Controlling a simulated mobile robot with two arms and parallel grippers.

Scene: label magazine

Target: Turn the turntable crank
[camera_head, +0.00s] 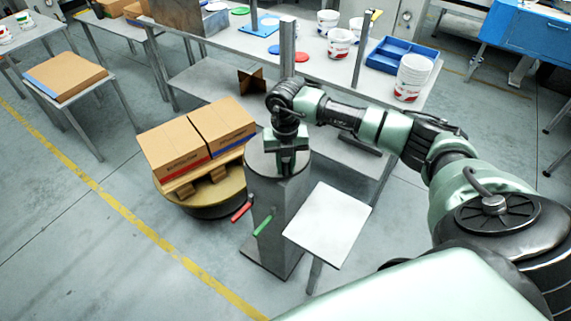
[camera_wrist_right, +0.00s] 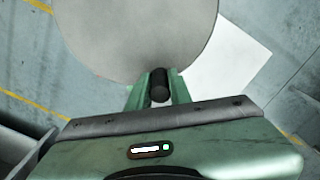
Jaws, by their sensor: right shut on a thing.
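The crank shows in the right wrist view as a round grey disc (camera_wrist_right: 138,35) with a black cylindrical handle (camera_wrist_right: 159,84) near its rim. In the head view the disc (camera_head: 258,163) sits on top of a grey metal pedestal (camera_head: 268,225). My right gripper (camera_head: 287,160) reaches down onto it from above, its green fingers (camera_wrist_right: 159,88) shut on the handle. It hides much of the handle and part of the disc in the head view. The turntable (camera_head: 222,195) stands left of the pedestal with a wooden pallet and two cardboard boxes (camera_head: 195,140). My left gripper is not in view.
A red lever (camera_head: 241,212) and a green lever (camera_head: 264,226) stick out of the pedestal's side. A small white-topped stand (camera_head: 328,224) is close at its right. A long table (camera_head: 265,45) with buckets and a blue tray (camera_head: 402,55) stands behind.

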